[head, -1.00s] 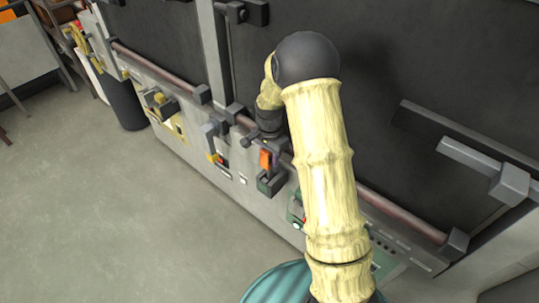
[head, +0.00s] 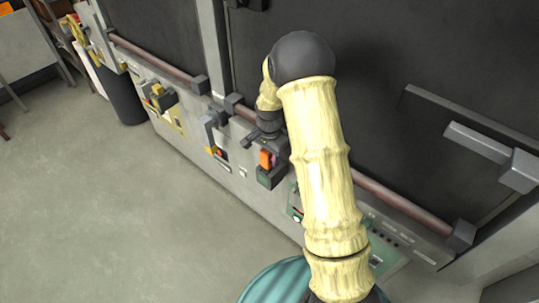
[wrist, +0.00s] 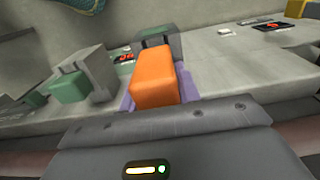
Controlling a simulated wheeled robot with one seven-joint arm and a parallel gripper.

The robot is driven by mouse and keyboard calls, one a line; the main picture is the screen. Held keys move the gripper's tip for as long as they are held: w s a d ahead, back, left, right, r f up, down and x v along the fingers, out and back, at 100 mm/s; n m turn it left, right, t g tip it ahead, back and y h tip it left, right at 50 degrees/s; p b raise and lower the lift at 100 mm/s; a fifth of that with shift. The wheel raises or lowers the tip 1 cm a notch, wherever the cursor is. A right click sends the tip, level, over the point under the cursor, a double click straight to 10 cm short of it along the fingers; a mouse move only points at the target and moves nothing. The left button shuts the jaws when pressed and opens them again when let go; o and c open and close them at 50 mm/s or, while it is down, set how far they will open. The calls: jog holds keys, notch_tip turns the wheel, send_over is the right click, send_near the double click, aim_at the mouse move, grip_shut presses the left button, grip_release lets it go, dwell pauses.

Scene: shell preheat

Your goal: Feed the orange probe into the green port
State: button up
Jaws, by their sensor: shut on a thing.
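The orange probe (head: 266,159) is held in front of the appliance panel; in the wrist view the probe (wrist: 153,78) is a bright orange block. My gripper (wrist: 157,98) is shut on it, with purple finger pads at its sides. In the head view my gripper (head: 265,141) is small, dark and partly behind my arm. The green port (head: 268,178) is a dark green housing directly below the probe in the picture. In the wrist view a grey-green block (wrist: 156,36) stands behind the probe's far end. The probe hides the contact area, so I cannot tell whether it is inside.
A grey bracket with a green block (wrist: 68,87) stands left in the wrist view. Red displays (wrist: 268,25) sit on the panel. A long brown rail (head: 395,205) and grey handle (head: 480,142) cross the appliance front. The grey floor (head: 120,220) is clear at left.

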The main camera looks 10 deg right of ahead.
jog(key=shift+f, duration=0.2)
jog(key=o, duration=1.1)
jog(key=shift+o, duration=0.2)
jog(key=shift+r, duration=0.1)
notch_tip(320, 180, up, 17)
jog(key=b, duration=0.3)
jog(key=shift+r+b, duration=0.15)
jog(key=shift+b, duration=0.15)
jog(key=s+f+n+t, duration=0.1)
jog(key=s+f+n, duration=0.2)
jog(key=s, duration=0.7)
jog(key=s+f+n+t, duration=0.1)
jog(key=s+f+n, duration=0.3)
jog(key=s+n, duration=0.3)
jog(key=s, duration=0.4)
jog(key=shift+n+t, duration=0.3)
jog(key=shift+n, duration=0.1)
